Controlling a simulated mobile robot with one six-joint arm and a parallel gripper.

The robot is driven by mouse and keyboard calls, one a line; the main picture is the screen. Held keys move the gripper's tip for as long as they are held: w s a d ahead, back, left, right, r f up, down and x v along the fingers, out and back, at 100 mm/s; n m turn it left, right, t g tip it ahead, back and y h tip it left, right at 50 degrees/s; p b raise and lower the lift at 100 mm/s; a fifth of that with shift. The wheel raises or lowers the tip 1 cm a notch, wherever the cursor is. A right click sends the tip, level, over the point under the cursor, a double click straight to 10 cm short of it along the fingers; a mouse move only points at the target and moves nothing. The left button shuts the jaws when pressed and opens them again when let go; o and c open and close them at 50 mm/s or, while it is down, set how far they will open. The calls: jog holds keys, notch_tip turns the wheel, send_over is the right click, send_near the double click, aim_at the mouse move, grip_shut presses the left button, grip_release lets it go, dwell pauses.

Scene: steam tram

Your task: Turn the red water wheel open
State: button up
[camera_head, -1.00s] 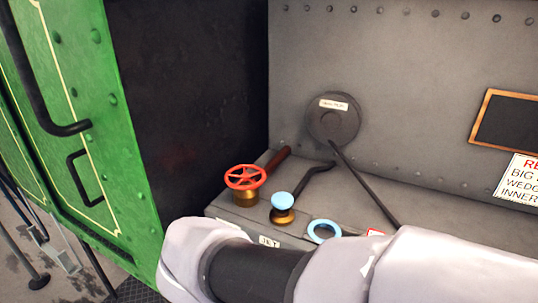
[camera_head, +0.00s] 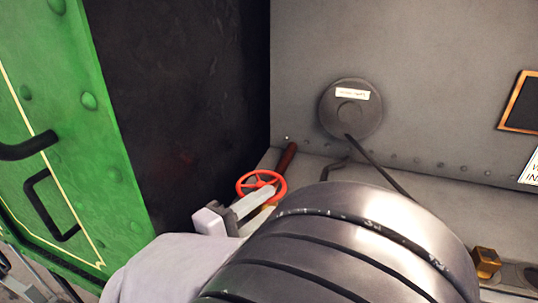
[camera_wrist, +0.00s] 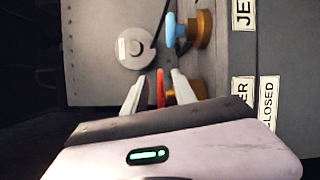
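The red water wheel (camera_head: 244,180) is a spoked handwheel low at the middle of the head view, at the back of the grey ledge. In the wrist view the wheel (camera_wrist: 160,88) shows edge-on as a thin red strip. My gripper (camera_wrist: 157,75) has its two pale fingers apart, one on each side of the wheel's rim, with a gap visible on both sides. In the head view a finger of my gripper (camera_head: 262,196) overlaps the wheel's near part. The wheel's brass base (camera_wrist: 198,88) is partly behind a finger.
A round grey disc (camera_head: 352,108) with a long dark rod is on the back wall. Labels (camera_wrist: 268,103) mark the ledge's front. A green riveted panel (camera_head: 70,110) stands at left.

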jog(key=shift+x, duration=1.4)
grip_shut()
